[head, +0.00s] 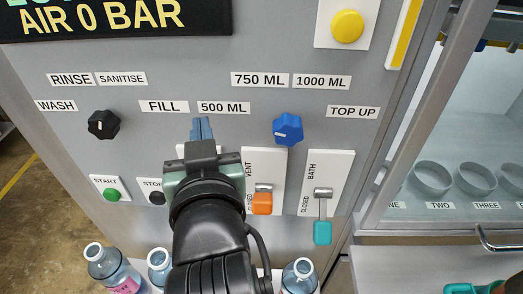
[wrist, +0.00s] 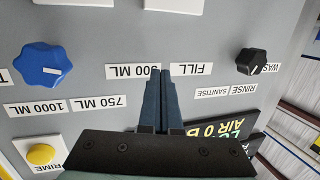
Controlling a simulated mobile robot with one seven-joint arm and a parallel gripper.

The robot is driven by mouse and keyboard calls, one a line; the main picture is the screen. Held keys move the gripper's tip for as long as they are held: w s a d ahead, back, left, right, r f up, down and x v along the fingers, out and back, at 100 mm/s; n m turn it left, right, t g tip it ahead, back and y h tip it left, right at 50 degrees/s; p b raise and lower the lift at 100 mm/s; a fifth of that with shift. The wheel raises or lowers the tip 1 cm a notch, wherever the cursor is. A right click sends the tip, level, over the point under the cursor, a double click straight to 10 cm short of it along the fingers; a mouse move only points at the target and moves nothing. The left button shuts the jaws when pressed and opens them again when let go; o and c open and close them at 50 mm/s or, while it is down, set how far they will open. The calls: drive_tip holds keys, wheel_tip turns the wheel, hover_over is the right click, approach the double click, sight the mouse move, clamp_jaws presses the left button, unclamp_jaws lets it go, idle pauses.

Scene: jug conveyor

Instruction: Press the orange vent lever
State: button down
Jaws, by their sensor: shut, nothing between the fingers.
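The orange vent lever (head: 262,203) hangs down on a white plate marked VENT and CLOSED in the head view. My gripper (head: 202,128) is to the left of the lever and higher, in front of the panel under the 500 ML label. Its two blue fingers are together and empty. In the wrist view my gripper (wrist: 159,76) also shows shut, pointing at the panel between the 500 ML and FILL labels. The vent lever is not in the wrist view. My arm hides part of the panel left of the vent plate.
A teal bath lever (head: 322,232) hangs right of the vent lever. A blue knob (head: 288,129) sits above, a black knob (head: 104,124) to the left. Green start (head: 111,195) and black stop (head: 157,198) buttons are lower left. Bottles (head: 300,276) stand below the panel.

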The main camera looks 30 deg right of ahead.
drive_tip(key=s+d+r+m+g+p, duration=0.1)
drive_tip(key=s+g+p, duration=0.3)
drive_tip(key=p, duration=0.7)
drive_tip(key=s+d+m+g+p, duration=0.1)
drive_tip(key=s+g+p, duration=0.4)
drive_tip(key=p, duration=0.6)
drive_tip(key=shift+s+d+r+m, duration=0.4)
drive_tip(key=shift+s+d, duration=0.25)
drive_tip(key=shift+d, duration=0.25)
drive_tip(key=shift+f, duration=0.1)
drive_tip(key=p, duration=0.2)
hover_over(262, 199)
drive_tip(key=w+d, duration=0.1)
drive_tip(key=w, duration=0.1)
wheel_tip(262, 199, down, 7)
drive_tip(key=shift+d+f, duration=0.1)
drive_tip(key=shift+s+a+f+p, duration=0.3)
drive_tip(key=shift+s+f, duration=0.2)
drive_tip(key=shift+f, duration=0.35)
drive_tip(key=shift+s+a+f+p, duration=0.15)
drive_tip(key=shift+s+a+f, duration=0.25)
drive_tip(key=shift+f, duration=0.45)
drive_tip(key=shift+d, duration=0.15)
drive_tip(key=shift+f, duration=0.1)
